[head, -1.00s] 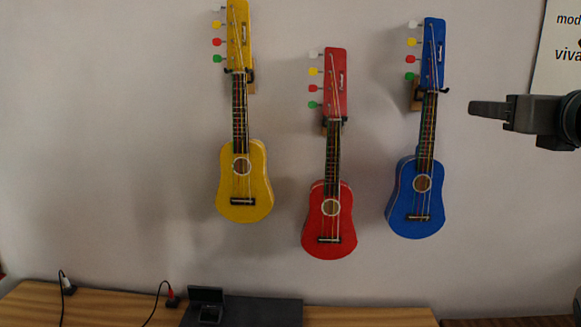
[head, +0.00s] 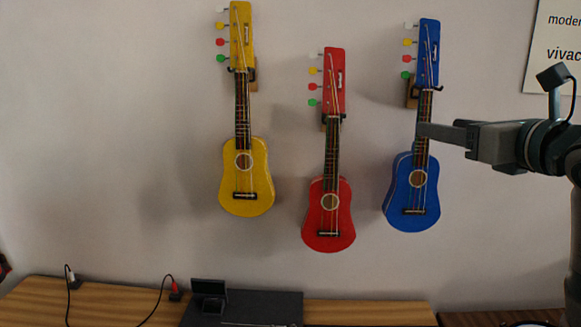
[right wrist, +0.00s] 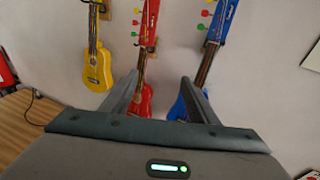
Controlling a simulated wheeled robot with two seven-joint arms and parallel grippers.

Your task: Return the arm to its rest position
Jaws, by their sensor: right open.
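My right gripper (head: 432,130) comes in from the right in the head view, with its fingertips in front of the neck of the blue guitar (head: 410,192). The blue guitar (right wrist: 188,103) is partly hidden behind the right finger there. I cannot tell from the head view how far the gripper is from the wall. My left gripper is not in view.
The yellow guitar (head: 246,185), the red guitar (head: 328,220) and the blue guitar hang on wall hooks. Below is a wooden shelf (head: 365,313) with a dark flat case (head: 265,305) and cables. A poster (head: 548,72) hangs at upper right.

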